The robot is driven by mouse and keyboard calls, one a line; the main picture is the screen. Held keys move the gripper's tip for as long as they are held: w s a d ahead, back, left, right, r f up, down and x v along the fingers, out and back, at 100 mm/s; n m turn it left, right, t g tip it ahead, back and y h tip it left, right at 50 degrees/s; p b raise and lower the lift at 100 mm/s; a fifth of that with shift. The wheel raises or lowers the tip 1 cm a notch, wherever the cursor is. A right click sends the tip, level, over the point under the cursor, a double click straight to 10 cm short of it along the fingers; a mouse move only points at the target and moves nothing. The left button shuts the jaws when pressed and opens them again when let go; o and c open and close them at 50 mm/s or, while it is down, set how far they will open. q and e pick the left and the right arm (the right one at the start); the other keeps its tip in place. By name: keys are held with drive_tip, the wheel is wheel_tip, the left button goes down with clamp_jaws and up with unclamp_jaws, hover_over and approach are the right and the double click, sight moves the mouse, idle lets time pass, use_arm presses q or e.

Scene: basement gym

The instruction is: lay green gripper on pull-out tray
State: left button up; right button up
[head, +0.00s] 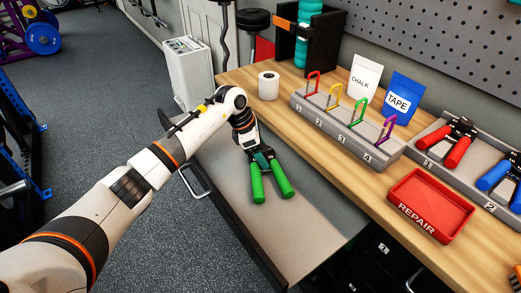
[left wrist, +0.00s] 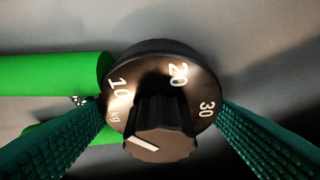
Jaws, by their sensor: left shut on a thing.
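The green gripper (head: 270,182) is a hand trainer with two green handles and a dark dial head. My left gripper (head: 259,158) is shut on its head end, with the handles pointing towards the front. In the left wrist view, its numbered dial (left wrist: 166,95) sits between my teal fingers and a green handle (left wrist: 50,75) shows at left. The pull-out tray (head: 310,215) is a grey, dark-edged surface extended from under the bench. The green gripper is over the tray; I cannot tell whether it touches it. My right gripper is out of view.
The wooden bench (head: 345,170) carries a numbered rack (head: 345,130) with coloured clips, a red repair bin (head: 430,205), and a grey holder with red (head: 459,143) and blue (head: 497,172) grippers. A white roll (head: 268,86) stands near the bench's left end. The tray's front part is clear.

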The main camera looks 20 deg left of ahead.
use_arm(q)
drive_tip(key=o, duration=1.1)
drive_tip(key=shift+c, duration=0.2)
drive_tip(key=shift+r, duration=0.15)
drive_tip(key=shift+a+r, duration=0.15)
drive_tip(key=shift+r, duration=0.15)
drive_tip(key=v, duration=1.1)
drive_tip(key=shift+s+r, duration=0.1)
